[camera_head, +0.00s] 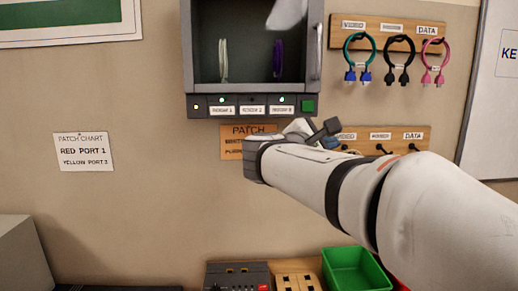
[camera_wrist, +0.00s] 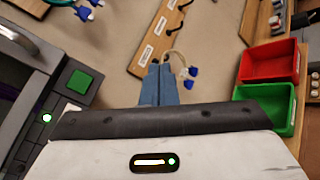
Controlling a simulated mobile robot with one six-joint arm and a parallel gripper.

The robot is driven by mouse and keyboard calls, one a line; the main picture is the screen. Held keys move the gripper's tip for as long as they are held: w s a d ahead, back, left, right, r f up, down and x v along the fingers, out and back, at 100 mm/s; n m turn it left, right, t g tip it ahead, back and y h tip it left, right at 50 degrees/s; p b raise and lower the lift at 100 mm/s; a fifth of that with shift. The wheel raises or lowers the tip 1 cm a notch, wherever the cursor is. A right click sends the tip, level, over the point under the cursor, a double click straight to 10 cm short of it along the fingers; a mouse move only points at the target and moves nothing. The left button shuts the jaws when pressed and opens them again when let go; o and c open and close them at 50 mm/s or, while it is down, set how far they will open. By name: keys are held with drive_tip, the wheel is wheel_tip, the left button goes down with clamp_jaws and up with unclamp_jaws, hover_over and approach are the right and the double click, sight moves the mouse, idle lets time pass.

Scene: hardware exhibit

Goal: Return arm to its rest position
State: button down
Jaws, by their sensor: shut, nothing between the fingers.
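My gripper (camera_wrist: 158,84) shows its two blue-grey fingers pressed together and empty in the wrist view. My white arm reaches from the lower right toward the wall in the head view, with the gripper end (camera_head: 322,130) in front of the lower hook board (camera_head: 374,151). A pale cable loop with blue plugs (camera_wrist: 184,72) shows just beyond the fingertips, at the end of that board. It appears apart from the fingers, but I cannot tell the depth. My arm hides part of the board and the orange patch sign (camera_head: 232,148).
A wall cabinet (camera_head: 252,106) holds pale and purple cable loops. An upper board (camera_head: 345,30) carries teal, black and pink cables. A green bin (camera_head: 355,270) and red bin (camera_wrist: 270,62) sit below, beside a dark device (camera_head: 238,274). The wall at left is clear around a patch chart (camera_head: 83,152).

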drive_tip(key=s+d+f+m+g+y, duration=0.2)
drive_tip(key=s+d+f+m+g, duration=0.15)
drive_tip(key=s+f, duration=0.4)
drive_tip(key=s+a+f+m+g+y, duration=0.2)
drive_tip(key=s+f+m+y, duration=0.3)
drive_tip(key=f, duration=0.6)
drive_tip(key=s+a+f+m+g+y, duration=0.2)
drive_tip(key=s+a+f+m+y, duration=0.3)
drive_tip(key=s+f+m, duration=0.3)
drive_tip(key=s+f, duration=0.3)
drive_tip(key=shift+a+f+m+y, duration=0.25)
drive_tip(key=shift+f+m+y, duration=0.05)
drive_tip(key=shift+m, duration=0.05)
drive_tip(key=shift+g, duration=0.25)
idle(1.2)
